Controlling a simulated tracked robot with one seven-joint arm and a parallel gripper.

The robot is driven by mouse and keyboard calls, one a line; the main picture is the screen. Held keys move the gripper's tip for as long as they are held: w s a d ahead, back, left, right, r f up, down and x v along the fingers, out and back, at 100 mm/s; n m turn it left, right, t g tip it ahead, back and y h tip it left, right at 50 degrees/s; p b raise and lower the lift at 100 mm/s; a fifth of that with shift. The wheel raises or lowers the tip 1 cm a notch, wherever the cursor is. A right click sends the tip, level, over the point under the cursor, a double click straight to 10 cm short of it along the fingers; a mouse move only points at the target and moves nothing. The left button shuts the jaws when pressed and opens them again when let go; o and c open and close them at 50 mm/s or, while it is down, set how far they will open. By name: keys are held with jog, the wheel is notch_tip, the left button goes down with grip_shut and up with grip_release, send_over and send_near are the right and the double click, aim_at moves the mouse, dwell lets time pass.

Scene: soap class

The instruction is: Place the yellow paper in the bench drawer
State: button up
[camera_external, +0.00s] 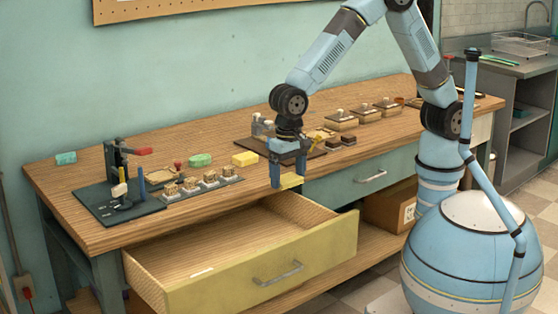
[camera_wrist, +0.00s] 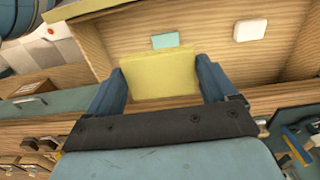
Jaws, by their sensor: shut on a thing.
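My gripper (camera_external: 288,174) points down above the right rear part of the open drawer, at the bench's front edge. It is shut on the yellow paper (camera_external: 291,181), a flat pale-yellow piece that fills the space between the two blue fingers in the wrist view (camera_wrist: 160,75). The bench drawer (camera_external: 265,273) has a yellow front with a metal handle and is pulled well out. In the wrist view its wooden inside (camera_wrist: 210,45) lies beyond the paper. A white flat piece (camera_wrist: 250,30) and a pale teal piece (camera_wrist: 165,40) lie in it.
The wooden bench top (camera_external: 110,225) holds a dark press stand (camera_external: 120,200), a row of small stamps (camera_external: 205,182), a green bar (camera_external: 200,160) and a yellow bar (camera_external: 245,158). A closed teal drawer (camera_external: 350,181) is to the right. Much of the drawer floor is bare.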

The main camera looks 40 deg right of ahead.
notch_tip(320, 180, down, 12)
jog(key=w+a+f, duration=0.1)
jog(key=a+f, duration=0.2)
jog(key=a, duration=0.1)
jog(key=w+a+f, duration=0.2)
jog(key=a+f, duration=0.1)
jog(key=a, duration=0.1)
jog(key=w+a+f, duration=0.2)
jog(key=a+f, duration=0.1)
jog(key=a, duration=0.1)
jog(key=shift+w+a+f, duration=0.1)
jog(key=shift+w+f, duration=0.15)
jog(key=shift+f, duration=0.1)
jog(key=shift+w+a+f, duration=0.1)
jog(key=shift+a+f, duration=0.1)
jog(key=shift+f, duration=0.1)
jog(key=shift+a+f, duration=0.1)
jog(key=shift+f, duration=1.45)
jog(key=o, duration=0.8)
jog(key=shift+f, duration=0.1)
